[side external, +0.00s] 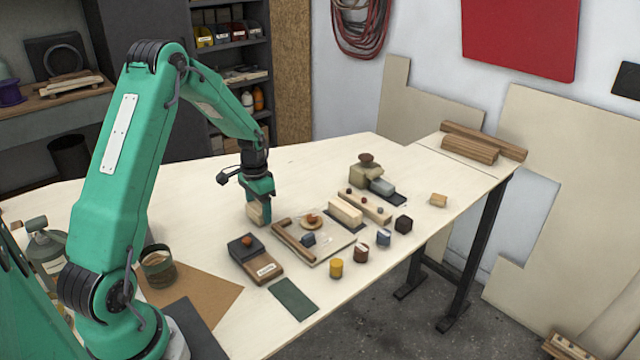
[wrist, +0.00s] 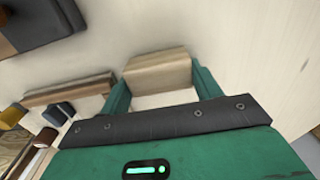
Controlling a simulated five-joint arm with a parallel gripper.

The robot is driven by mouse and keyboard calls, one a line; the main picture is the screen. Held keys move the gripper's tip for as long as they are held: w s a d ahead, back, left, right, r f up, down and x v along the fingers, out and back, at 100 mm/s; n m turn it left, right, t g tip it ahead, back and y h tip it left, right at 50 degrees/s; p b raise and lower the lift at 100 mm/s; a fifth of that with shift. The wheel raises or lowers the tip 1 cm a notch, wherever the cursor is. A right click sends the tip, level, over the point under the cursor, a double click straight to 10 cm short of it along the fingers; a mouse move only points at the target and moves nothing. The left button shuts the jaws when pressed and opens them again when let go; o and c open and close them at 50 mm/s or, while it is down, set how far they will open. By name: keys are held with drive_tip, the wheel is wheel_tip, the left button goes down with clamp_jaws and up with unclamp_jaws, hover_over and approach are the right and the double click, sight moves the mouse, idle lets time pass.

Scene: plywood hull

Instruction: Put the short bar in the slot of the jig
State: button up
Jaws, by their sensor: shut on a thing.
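My gripper (side external: 259,200) points down over the table, shut on a short pale wooden bar (side external: 257,214). In the wrist view, the bar (wrist: 158,72) sits between the two green fingers of my gripper (wrist: 162,88). The bar is at or just above the table top; I cannot tell if it touches. Right of it is a thin pale board (side external: 325,248) with a brown strip (side external: 292,240) along its left side, likely the jig. A small round piece (side external: 311,222) and a dark blue-grey block (side external: 308,240) are on it. No slot can be made out clearly.
A dark-topped wooden box (side external: 257,262) stands in front of my gripper. Pale blocks (side external: 346,211), a peg strip (side external: 368,206) and several small coloured pieces (side external: 336,268) lie to the right. A green mat (side external: 294,298) lies at the front edge. The table behind my gripper is clear.

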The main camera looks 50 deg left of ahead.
sight(259, 206)
drive_tip(key=shift+f, duration=0.15)
drive_tip(key=o, duration=1)
wheel_tip(259, 206, up, 12)
drive_tip(key=shift+r, duration=0.2)
idle(0.5)
